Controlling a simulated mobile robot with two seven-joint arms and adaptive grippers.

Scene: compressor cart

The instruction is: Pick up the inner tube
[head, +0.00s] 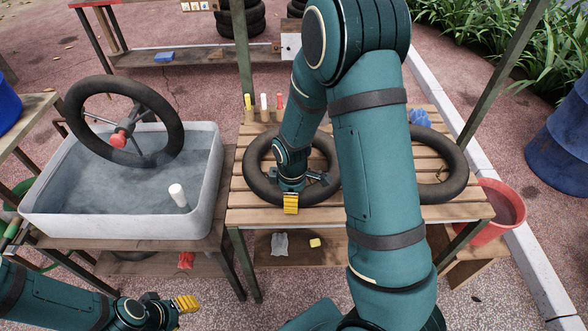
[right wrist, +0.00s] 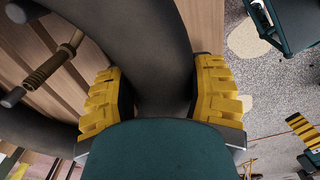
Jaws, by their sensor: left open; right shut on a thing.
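A black inner tube (head: 260,192) lies on the slatted bench top, mostly visible around my right forearm. My right gripper (head: 291,198) is on its near side. In the right wrist view, the yellow fingers of the right gripper (right wrist: 160,98) stand on both sides of the dark tube (right wrist: 165,60) and are shut on it. A brass-coloured stem (right wrist: 50,70) shows inside the ring. My left gripper (head: 183,304) is open and empty at the lower left, in front of the tub stand. My right arm hides part of the bench.
A second black ring (head: 455,160) lies at the bench's right. A grey water tub (head: 120,222) stands left, with a spoked wheel (head: 177,128) over it and a white cylinder (head: 178,193). A red bucket (head: 500,212) and blue barrel (head: 562,145) stand at right.

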